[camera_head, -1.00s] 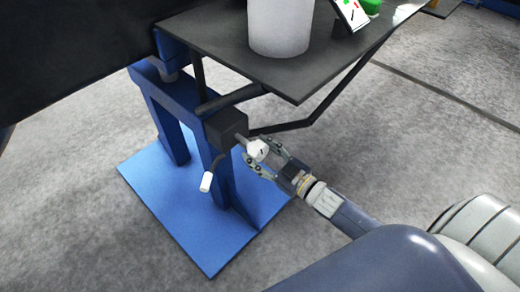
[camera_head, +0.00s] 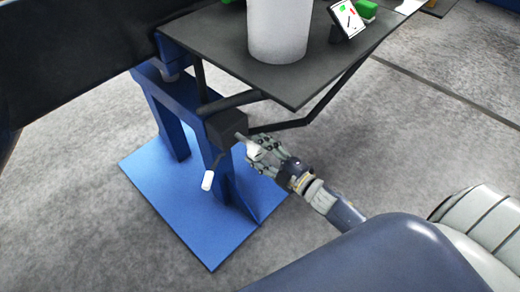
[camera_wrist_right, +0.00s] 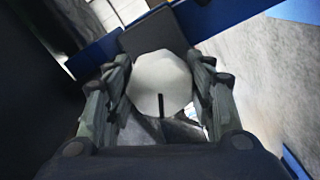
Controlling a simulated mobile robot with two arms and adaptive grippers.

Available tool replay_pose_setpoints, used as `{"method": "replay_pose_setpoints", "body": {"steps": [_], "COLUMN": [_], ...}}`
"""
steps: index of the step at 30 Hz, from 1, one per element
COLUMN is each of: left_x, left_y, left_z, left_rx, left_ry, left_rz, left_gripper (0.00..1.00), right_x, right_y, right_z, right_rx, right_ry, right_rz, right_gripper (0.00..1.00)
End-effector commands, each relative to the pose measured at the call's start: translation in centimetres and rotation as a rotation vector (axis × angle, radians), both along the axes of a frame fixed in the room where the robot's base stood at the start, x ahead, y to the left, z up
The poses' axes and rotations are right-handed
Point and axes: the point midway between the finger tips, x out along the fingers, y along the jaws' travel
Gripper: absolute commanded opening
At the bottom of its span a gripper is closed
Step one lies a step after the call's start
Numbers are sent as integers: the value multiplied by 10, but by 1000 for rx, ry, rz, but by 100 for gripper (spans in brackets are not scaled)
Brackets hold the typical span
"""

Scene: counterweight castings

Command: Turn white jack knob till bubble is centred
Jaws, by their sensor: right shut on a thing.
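The white jack knob (camera_head: 253,152) sits on a short shaft from a dark box (camera_head: 228,127) on the blue stand. In the right wrist view the knob (camera_wrist_right: 160,80) is a pale, many-sided disc with one dark line pointing down toward the palm. My right gripper (camera_head: 262,150) is around the knob, with a finger on each side, shut on it. It also shows in the right wrist view (camera_wrist_right: 162,92). My left gripper is not in view. I cannot make out a bubble in any view.
A dark shelf (camera_head: 290,82) juts out above the knob. It carries a white cylinder (camera_head: 278,30), a small tilted panel with coloured marks (camera_head: 347,18) and a green object (camera_head: 367,9). A white-ended crank (camera_head: 208,180) hangs below the box. The blue base plate (camera_head: 215,245) rests on grey floor.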

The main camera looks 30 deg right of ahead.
Motion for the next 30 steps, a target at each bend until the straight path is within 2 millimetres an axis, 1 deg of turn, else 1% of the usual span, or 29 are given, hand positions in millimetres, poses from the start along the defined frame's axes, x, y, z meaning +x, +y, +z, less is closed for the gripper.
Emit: {"method": "replay_pose_setpoints", "body": {"steps": [6,12,27,28,30], "left_x": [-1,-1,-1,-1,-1], "left_y": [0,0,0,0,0], "left_z": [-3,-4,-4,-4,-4], "left_rx": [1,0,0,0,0], "left_ry": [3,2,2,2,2], "left_rz": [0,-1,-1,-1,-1], "left_gripper": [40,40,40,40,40], "right_x": [0,0,0,0,0], "right_y": [1,1,1,1,1], "right_z": [1,1,1,1,1], "right_rx": [-100,-148,-162,-161,-161], "right_ry": [-39,-57,-63,-62,-62], "right_rz": [1,1,1,1,1], "right_gripper": [26,26,26,56,70]}}
